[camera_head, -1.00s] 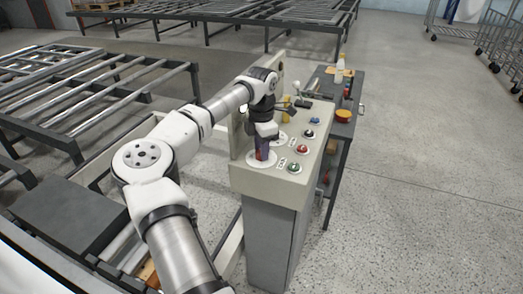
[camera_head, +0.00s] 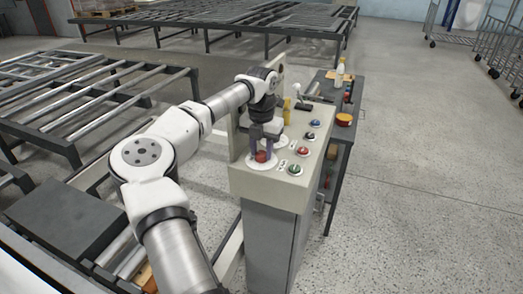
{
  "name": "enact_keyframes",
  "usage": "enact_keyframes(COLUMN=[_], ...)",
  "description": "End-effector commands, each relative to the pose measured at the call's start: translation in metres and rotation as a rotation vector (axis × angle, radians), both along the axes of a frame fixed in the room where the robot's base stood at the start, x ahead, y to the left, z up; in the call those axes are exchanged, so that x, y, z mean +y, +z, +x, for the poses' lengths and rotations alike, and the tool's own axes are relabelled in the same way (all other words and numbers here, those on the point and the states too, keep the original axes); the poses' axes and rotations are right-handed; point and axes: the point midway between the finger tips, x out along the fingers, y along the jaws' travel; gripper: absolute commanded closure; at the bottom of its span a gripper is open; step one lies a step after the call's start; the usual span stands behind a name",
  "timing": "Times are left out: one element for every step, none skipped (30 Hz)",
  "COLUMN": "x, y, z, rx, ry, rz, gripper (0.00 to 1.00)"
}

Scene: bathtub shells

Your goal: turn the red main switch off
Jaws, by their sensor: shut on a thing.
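The red main switch (camera_head: 261,157) is a round red knob on a white disc at the near left of the control panel's top (camera_head: 240,180). My gripper (camera_head: 263,152) points down over it. Its two dark fingers stand on either side of the knob and are shut on it. The fingers hide part of the knob, and I cannot read any marks around it.
A smaller red button (camera_head: 302,152), a green button (camera_head: 295,169), a black button (camera_head: 310,136) and a blue button (camera_head: 315,123) line the panel's right side. A joystick (camera_head: 303,92) stands behind. A dark cart (camera_head: 345,130) stands to the right. Open floor lies farther right.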

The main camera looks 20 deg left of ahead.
Motion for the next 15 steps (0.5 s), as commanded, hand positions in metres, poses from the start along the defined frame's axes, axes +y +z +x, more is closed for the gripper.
enact_keyframes(x=[0.0006,0.0005,0.0005,0.0005,0.0005,0.0004,0.0004,0.0004,0.0004,0.0004,0.0004,0.0004,0.0004,0.0004,0.0004], y=[0.0001,0.0001,0.0001,0.0002,0.0002,0.0003,0.0003,0.0003,0.0003,0.0003,0.0003,0.0003,0.0004,0.0004,0.0003], z=[-0.0003,-0.0003,-0.0003,-0.0003,-0.0003,-0.0003,-0.0003,-0.0003,-0.0003,-0.0003,-0.0003,-0.0004,-0.0004,-0.0004,-0.0004], rx=[0.001,0.001,0.001,0.001,0.001,0.001,0.001,0.001,0.001,0.001,0.001,0.001,0.001,0.001,0.001], ry=[0.011,0.018,0.025,0.03,0.033,0.036,0.038,0.039,0.041,0.041,0.041,0.041,0.041,0.041,0.041], rz=[0.001,0.001,0.001,0.001,0.001,0.001,0.001,0.0,0.0,0.0,0.0,0.0,0.0,0.0,0.0], gripper=[0.91,0.91,0.91,0.91,0.91,0.91,0.91,0.91,0.91,0.91,0.91,0.91,0.91,0.91,0.91])
